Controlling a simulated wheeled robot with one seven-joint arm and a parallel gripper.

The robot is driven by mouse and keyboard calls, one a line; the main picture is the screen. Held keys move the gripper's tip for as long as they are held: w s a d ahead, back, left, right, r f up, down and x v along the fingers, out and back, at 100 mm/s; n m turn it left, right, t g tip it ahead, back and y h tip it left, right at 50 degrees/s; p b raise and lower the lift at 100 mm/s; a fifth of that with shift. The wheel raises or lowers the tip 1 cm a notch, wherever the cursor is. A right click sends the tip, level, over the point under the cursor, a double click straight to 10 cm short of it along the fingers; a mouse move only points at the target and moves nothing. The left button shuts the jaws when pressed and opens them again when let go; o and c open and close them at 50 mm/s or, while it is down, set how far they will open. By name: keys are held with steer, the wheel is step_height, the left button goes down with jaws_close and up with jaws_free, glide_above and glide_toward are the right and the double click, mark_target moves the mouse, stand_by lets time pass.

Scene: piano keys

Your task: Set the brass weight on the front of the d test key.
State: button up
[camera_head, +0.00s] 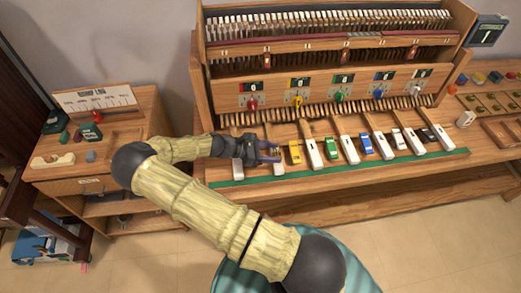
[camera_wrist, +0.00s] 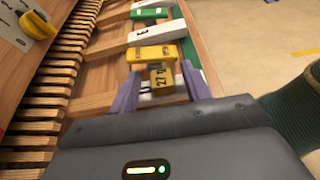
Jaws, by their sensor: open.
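My gripper (camera_wrist: 162,88) is open, with its two purple fingers apart on either side of a small brass weight (camera_wrist: 162,75) marked with dark figures. In the head view my gripper (camera_head: 269,153) is over the left part of the keyboard. The weight appears to rest on the front of a white key (camera_wrist: 160,98), just before the yellow block in the wrist view. I cannot tell whether either finger touches the weight. This key's letter is hidden; the white key (camera_wrist: 157,32) beyond the yellow block shows an E, so it is probably the d test key.
A yellow car-shaped block (camera_wrist: 153,54) lies close to the fingers, and a green one (camera_wrist: 149,14) is farther on. More white keys (camera_head: 349,150) and coloured blocks run right. A green strip (camera_head: 340,168) edges the bench. A side cabinet (camera_head: 95,150) stands left.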

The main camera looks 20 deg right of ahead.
steer(key=b+v, duration=0.3)
steer(key=v, duration=0.8)
steer(key=shift+a+r, duration=0.1)
steer(key=shift+a, duration=0.2)
steer(key=s+a+r+m+t+y, duration=0.2)
steer(key=s+r+m+t+y, duration=0.4)
steer(key=s+r+m+y, duration=0.5)
steer(key=s+m+y, duration=0.2)
steer(key=s+m, duration=0.1)
steer(key=s, duration=0.1)
steer(key=shift+s+a+r+m, duration=0.25)
steer(key=shift+a+r+m, duration=0.05)
steer(key=shift+a+r, duration=0.1)
